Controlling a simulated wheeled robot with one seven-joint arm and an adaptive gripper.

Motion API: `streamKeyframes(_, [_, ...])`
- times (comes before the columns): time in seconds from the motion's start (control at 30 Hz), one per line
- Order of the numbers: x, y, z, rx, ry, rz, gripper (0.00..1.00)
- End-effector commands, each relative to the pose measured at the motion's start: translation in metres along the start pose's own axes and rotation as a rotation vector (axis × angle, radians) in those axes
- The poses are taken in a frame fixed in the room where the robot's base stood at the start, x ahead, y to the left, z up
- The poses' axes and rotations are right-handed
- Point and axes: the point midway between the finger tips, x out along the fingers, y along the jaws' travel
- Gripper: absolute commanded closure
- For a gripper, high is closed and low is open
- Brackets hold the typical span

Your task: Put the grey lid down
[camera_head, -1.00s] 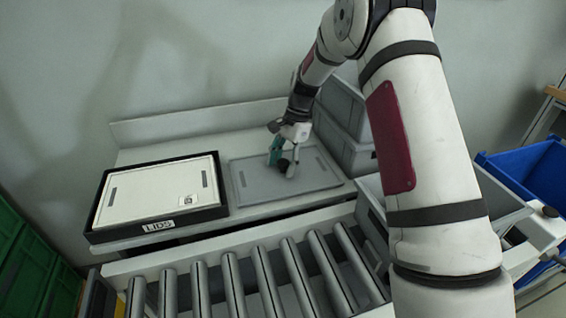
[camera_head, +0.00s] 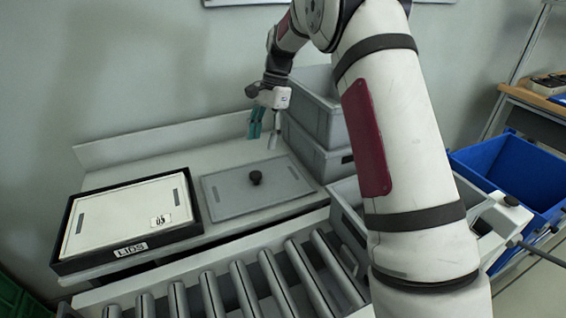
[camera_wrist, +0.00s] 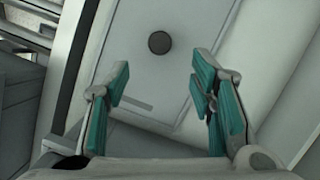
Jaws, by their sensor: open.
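The grey lid (camera_head: 232,192) lies flat on the white bench (camera_head: 215,152), right of the black lid tray. Its round dark knob (camera_head: 255,177) stands up near its middle. In the wrist view the lid (camera_wrist: 137,75) and its knob (camera_wrist: 159,43) show beyond the fingers. My gripper (camera_head: 262,134) is above the back edge of the lid, apart from it. In the wrist view my gripper (camera_wrist: 163,88) has its teal-padded fingers spread wide with nothing between them.
A black tray labelled LIDS (camera_head: 66,228) holds a cream lid (camera_head: 118,217) on the left. Grey crates (camera_head: 318,118) are stacked at the bench's right. Rollers (camera_head: 236,285) run in front. Another grey crate (camera_head: 345,222) is partly behind my arm. A blue bin (camera_head: 515,175) stands far right.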

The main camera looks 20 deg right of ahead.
Motion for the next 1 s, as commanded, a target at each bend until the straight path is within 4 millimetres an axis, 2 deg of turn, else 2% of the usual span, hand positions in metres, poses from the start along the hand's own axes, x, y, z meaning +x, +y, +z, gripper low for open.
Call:
streamKeyframes(0.17, [-0.006, 0.003, 0.004, -0.014, 0.006, -0.002, 0.5])
streamKeyframes(0.37, [-0.038, 0.029, 0.036, -0.123, 0.046, -0.01, 0.5])
streamKeyframes(0.5, [-0.063, 0.059, 0.065, -0.235, 0.086, -0.014, 0.5])
streamKeyframes(0.7, [-0.088, 0.108, 0.105, -0.394, 0.143, -0.013, 0.5])
streamKeyframes(1.0, [-0.103, 0.19, 0.157, -0.63, 0.229, -0.004, 0.5])
